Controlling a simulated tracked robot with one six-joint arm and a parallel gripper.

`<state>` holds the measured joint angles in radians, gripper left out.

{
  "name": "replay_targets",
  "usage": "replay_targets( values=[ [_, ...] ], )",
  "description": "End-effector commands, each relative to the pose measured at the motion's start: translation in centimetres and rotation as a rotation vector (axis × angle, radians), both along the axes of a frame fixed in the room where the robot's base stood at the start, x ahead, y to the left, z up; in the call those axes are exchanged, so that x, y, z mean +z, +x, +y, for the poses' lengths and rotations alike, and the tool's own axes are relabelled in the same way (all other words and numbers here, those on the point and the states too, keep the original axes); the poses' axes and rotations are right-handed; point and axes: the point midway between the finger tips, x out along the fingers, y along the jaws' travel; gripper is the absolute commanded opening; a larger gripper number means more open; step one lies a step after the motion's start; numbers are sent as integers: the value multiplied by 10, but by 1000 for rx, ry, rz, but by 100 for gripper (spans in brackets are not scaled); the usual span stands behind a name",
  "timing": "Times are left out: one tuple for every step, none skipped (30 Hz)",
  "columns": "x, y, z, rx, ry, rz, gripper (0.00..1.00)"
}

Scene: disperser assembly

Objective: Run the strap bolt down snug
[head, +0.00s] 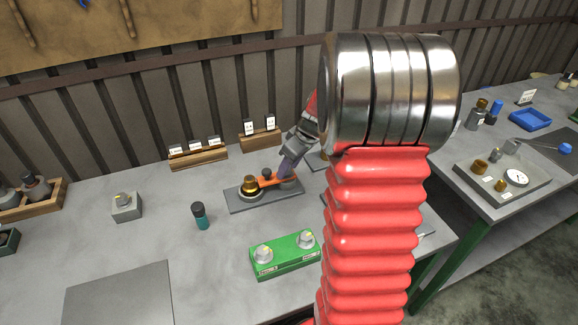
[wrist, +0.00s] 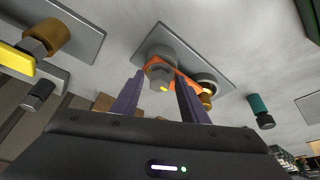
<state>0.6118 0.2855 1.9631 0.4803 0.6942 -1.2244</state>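The orange strap (head: 270,181) lies across the fixture on a grey base plate (head: 236,204), with a brass part (head: 250,185) near its left end in the head view. In the wrist view the strap (wrist: 184,80) runs beside a hex bolt head (wrist: 158,73) with a yellow mark. My gripper (wrist: 160,78) has its two purple fingers apart, one on each side of the bolt head. I see thin gaps and no clear contact. In the head view my gripper (head: 287,173) is at the strap's right end, where its fingers hide the bolt.
A green block (head: 285,255) with two round metal parts stands in front. A teal-and-black bottle (head: 200,215) and a grey block (head: 125,207) stand left. Wooden card holders (head: 198,157) are behind. The bench's front left carries a flat grey plate (head: 118,295).

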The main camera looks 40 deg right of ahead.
Motion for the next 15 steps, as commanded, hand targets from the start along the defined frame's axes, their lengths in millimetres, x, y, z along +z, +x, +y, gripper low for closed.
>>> replay_targets(
  values=[
    [0,0,0,0,0,0,36],
    [0,0,0,0,0,0,34],
    [0,0,0,0,0,0,31],
    [0,0,0,0,0,0,29],
    [0,0,0,0,0,0,27],
    [0,0,0,0,0,0,24],
    [0,0,0,0,0,0,22],
    [0,0,0,0,0,0,20],
    [0,0,0,0,0,0,17],
    [0,0,0,0,0,0,15],
    [0,0,0,0,0,0,13],
    [0,0,0,0,0,0,10],
    [0,0,0,-1,0,0,8],
    [0,0,0,-1,0,0,6],
    [0,0,0,-1,0,0,3]
  ],
)
